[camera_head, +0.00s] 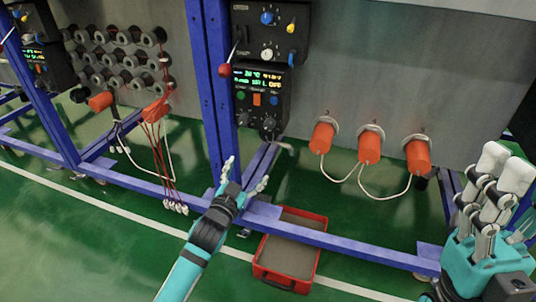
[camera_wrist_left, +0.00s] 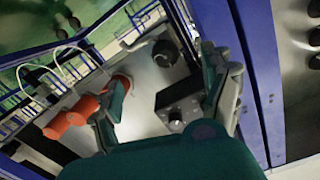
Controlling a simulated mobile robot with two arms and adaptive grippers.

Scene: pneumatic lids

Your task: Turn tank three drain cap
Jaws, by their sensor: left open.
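Three orange drain caps hang in a row under the grey tank wall in the head view: left cap (camera_head: 322,137), middle cap (camera_head: 370,147) and right cap (camera_head: 418,157). White cords link them. Their number labels are too small to read. My left gripper (camera_head: 246,178) is open and empty, left of the caps and apart from them, in front of the blue frame. In the left wrist view its fingers (camera_wrist_left: 168,95) are spread wide. An orange part (camera_wrist_left: 70,118) shows left of them. My right gripper (camera_head: 497,185) is at the right edge, fingers extended upward, holding nothing visible.
A blue frame rail (camera_head: 350,250) runs low in front. A red tray (camera_head: 290,272) lies on the green floor below it. A black control box (camera_head: 262,98) with a red-knobbed lever is mounted beside a blue post (camera_head: 210,75). More orange caps (camera_head: 155,110) hang at left.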

